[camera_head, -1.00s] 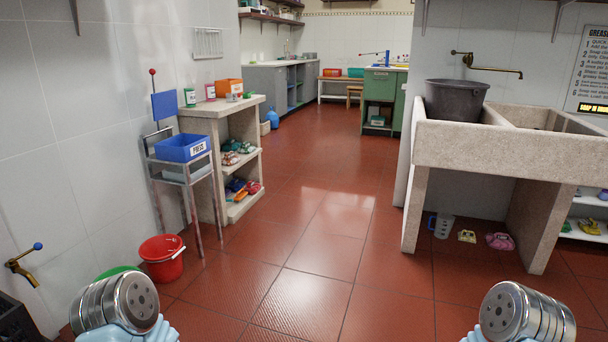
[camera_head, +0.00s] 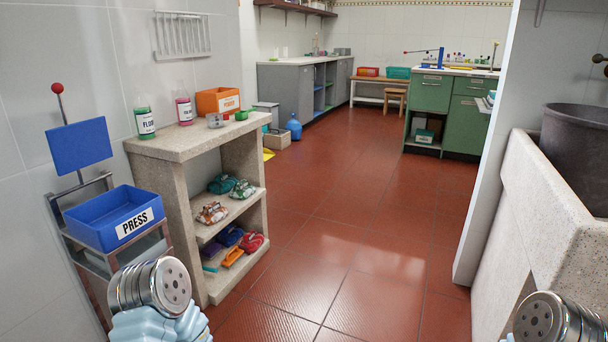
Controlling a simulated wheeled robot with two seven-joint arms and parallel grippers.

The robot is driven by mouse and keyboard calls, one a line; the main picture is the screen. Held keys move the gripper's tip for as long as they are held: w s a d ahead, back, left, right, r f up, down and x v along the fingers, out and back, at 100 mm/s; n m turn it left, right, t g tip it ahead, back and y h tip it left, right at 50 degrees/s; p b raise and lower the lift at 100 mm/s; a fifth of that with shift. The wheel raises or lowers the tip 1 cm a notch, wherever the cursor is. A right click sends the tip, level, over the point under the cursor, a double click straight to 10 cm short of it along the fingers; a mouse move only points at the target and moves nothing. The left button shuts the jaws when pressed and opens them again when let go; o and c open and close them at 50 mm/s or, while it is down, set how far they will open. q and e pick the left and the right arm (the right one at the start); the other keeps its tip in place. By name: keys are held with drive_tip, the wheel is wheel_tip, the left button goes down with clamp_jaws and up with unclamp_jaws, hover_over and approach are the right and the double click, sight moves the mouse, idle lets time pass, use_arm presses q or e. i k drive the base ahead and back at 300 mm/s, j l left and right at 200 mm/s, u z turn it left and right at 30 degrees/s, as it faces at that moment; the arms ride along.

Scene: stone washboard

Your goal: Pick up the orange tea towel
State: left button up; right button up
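No thing in view can be clearly told as the orange tea towel. A small orange item (camera_head: 233,257) lies on the lowest level of the stone shelf unit (camera_head: 216,291), between purple and red items; it is too small to tell whether it is cloth. Patterned folded cloths, one brownish (camera_head: 212,213) and one green (camera_head: 242,189), lie on the middle shelf with a teal cloth (camera_head: 222,184). Parts of my two arms show at the bottom left and bottom right, well short of the shelf. The fingers of both grippers are out of view.
A blue tray marked PRESS (camera_head: 113,217) stands on a metal stand left of the shelf. An orange box (camera_head: 217,101) sits on the shelf top. A stone sink (camera_head: 536,219) with a dark tub (camera_head: 577,151) is close on the right. Red floor (camera_head: 345,225) between is clear.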

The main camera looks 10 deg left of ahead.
sight(212, 214)
drive_tip(key=i+u, duration=0.1)
drive_tip(key=i, duration=0.4)
drive_tip(key=i+l+u, duration=0.15)
drive_tip(key=i, duration=0.3)
drive_tip(key=i+l+u, duration=0.1)
drive_tip(key=i, duration=0.4)
